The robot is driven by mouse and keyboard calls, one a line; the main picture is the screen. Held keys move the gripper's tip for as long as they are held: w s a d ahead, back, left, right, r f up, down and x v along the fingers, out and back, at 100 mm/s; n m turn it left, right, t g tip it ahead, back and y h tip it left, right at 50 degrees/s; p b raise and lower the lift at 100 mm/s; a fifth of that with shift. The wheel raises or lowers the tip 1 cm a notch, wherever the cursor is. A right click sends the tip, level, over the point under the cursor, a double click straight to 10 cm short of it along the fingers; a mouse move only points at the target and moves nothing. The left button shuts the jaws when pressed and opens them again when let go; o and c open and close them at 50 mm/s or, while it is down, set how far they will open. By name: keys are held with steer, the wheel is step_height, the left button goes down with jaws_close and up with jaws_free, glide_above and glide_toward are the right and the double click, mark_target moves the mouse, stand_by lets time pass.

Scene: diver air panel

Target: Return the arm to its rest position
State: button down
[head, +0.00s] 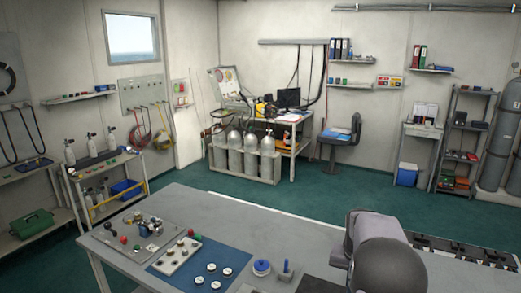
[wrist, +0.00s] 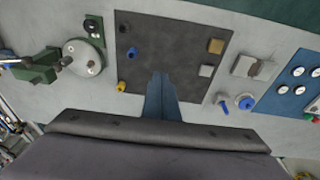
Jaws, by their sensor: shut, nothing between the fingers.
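My gripper (wrist: 161,76) shows in the wrist view, its two blue-grey fingers closed together with nothing between them. The fingers point over a dark square mat (wrist: 145,70) on the grey table. I cannot tell how high the tips are above it. On the mat are a blue knob-like piece (wrist: 132,53), a yellow piece (wrist: 122,86), a gold block (wrist: 216,46) and a grey block (wrist: 206,71). In the head view, my arm's rounded grey links fill the lower right, and the gripper is hidden there.
A round metal disc (wrist: 83,58) and a green clamp-like fixture (wrist: 35,68) stand left of the mat. A valve panel (head: 140,240) lies on the table's left; bare table (head: 250,215) lies behind.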

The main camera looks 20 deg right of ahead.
steer(key=s+a+f+n+b, duration=0.1)
steer(key=s+a+n, duration=0.1)
steer(key=a, duration=0.5)
steer(key=s+a+f+n+y+b, duration=0.1)
steer(key=s+a+n, duration=0.15)
steer(key=a, duration=0.35)
steer(key=s+a+f+n, duration=0.1)
steer(key=s+a+f, duration=0.1)
steer(key=a, duration=0.5)
steer(key=s+a+f+n+g+b, duration=0.1)
steer(key=s+a+f+n, duration=0.2)
steer(key=s+a, duration=0.6)
steer(key=shift+s+f+n+y+b, duration=0.35)
steer(key=shift+s+f, duration=0.1)
steer(key=shift+s, duration=0.8)
step_height(320, 180, down, 21)
steer(key=b, duration=2.1)
